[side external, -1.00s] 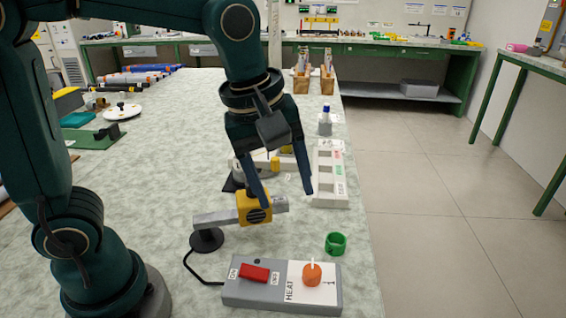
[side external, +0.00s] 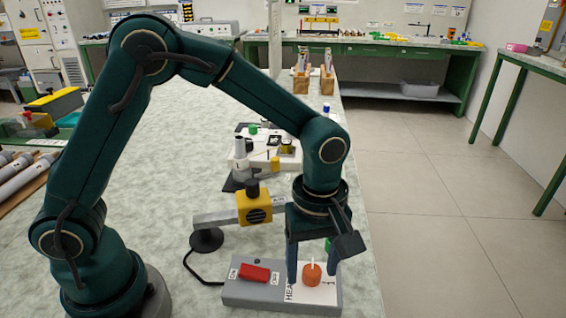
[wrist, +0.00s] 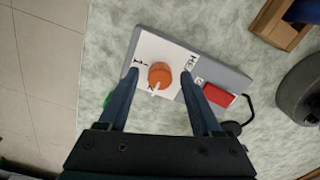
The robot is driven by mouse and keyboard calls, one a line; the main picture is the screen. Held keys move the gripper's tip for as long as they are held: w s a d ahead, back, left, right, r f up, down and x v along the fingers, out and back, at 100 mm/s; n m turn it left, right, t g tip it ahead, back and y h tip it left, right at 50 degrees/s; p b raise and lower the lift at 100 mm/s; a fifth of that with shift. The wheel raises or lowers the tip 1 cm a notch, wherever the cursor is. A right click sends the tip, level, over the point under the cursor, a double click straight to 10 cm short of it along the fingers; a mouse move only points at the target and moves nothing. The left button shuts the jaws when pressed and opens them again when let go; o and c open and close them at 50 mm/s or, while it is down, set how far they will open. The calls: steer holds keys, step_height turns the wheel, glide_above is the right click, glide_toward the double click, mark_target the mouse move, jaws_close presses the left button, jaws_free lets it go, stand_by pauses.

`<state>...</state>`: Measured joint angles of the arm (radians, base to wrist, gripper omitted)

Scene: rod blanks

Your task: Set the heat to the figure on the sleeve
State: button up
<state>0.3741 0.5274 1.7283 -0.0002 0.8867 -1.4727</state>
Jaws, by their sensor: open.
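The grey control box (side external: 262,297) stands at the front of the bench, with a white panel marked HEAT. Its orange heat knob (side external: 311,279) has a white pointer; the knob also shows in the wrist view (wrist: 161,71), where the pointer is toward my gripper's base. The panel's figures are too small to read surely. My gripper (wrist: 160,74) is open, its fingers on either side of the knob with visible gaps. A green ring-shaped piece (wrist: 108,99) is mostly hidden by a finger; I cannot tell whether it is the sleeve, and no figure on it is readable.
A red rocker switch (side external: 254,273) marked ON and OFF is on the box's left half. A yellow heater unit (side external: 254,208) on a grey arm stands just behind. A black cable runs left of the box. The bench's right edge is close by.

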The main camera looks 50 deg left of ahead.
steer(key=shift+f, duration=0.1)
jaws_close()
steer(key=shift+m, duration=0.3)
steer(key=m, duration=0.3)
steer(key=shift+m, duration=0.3)
steer(key=m, duration=0.9)
steer(key=shift+m, duration=2.3)
